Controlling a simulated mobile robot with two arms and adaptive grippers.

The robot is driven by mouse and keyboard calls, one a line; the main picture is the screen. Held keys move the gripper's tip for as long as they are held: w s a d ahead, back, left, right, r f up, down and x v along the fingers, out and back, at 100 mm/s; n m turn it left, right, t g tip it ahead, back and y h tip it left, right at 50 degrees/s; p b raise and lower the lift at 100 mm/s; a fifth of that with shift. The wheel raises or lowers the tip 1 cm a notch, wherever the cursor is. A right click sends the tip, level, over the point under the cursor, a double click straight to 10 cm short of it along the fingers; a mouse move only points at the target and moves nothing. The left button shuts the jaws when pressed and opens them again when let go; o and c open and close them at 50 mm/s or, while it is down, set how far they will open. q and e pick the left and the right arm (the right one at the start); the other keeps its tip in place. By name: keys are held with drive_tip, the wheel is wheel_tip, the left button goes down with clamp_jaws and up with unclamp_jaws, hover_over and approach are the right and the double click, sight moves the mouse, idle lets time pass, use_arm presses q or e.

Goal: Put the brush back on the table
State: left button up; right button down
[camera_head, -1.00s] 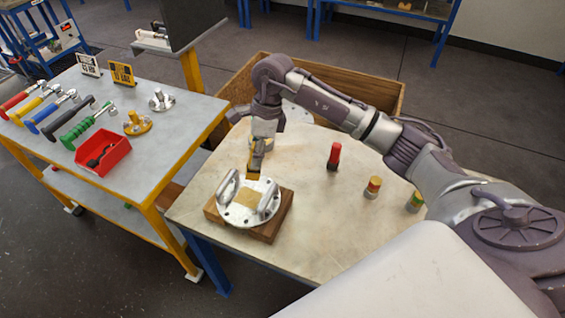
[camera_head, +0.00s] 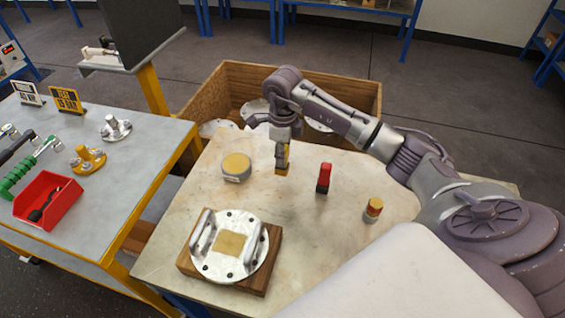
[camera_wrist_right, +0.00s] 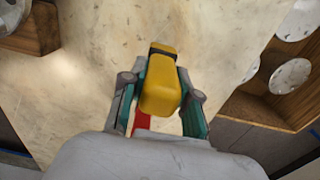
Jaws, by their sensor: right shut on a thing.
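My right gripper (camera_head: 282,146) is shut on the brush (camera_head: 283,162), a small yellow block with a dark band. The brush hangs below the fingers over the table (camera_head: 275,215), between a round tin and a red-and-black object. Whether it touches the tabletop cannot be told. In the right wrist view the yellow brush (camera_wrist_right: 160,85) sits between the two teal-padded fingers (camera_wrist_right: 160,100), hiding part of the table. My left gripper is not in view.
A flanged lid (camera_head: 229,246) with handles sits on a wooden block at the front left. The round tin (camera_head: 236,167), red-and-black object (camera_head: 324,178) and red-capped yellow jar (camera_head: 373,209) stand nearby. A wooden crate (camera_head: 345,95) lies behind. Bare tabletop shows around the brush.

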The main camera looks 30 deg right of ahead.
wheel_tip(320, 180, down, 3)
drive_tip(key=shift+f+p, duration=0.15)
drive_tip(key=shift+p, duration=0.2)
drive_tip(key=shift+w+f, duration=0.1)
drive_tip(key=shift+f, duration=0.45)
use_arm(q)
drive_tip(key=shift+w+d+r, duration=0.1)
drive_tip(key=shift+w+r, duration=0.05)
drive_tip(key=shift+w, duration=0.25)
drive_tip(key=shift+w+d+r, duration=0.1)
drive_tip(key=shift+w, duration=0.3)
use_arm(e)
drive_tip(key=c, duration=0.9)
unclamp_jaws()
drive_tip(key=shift+r, duration=0.1)
drive_tip(key=shift+o, duration=0.2)
drive_tip(key=shift+r, duration=0.15)
wheel_tip(320, 180, up, 12)
drive_tip(key=shift+d+b, duration=0.1)
drive_tip(key=shift+b, duration=1.15)
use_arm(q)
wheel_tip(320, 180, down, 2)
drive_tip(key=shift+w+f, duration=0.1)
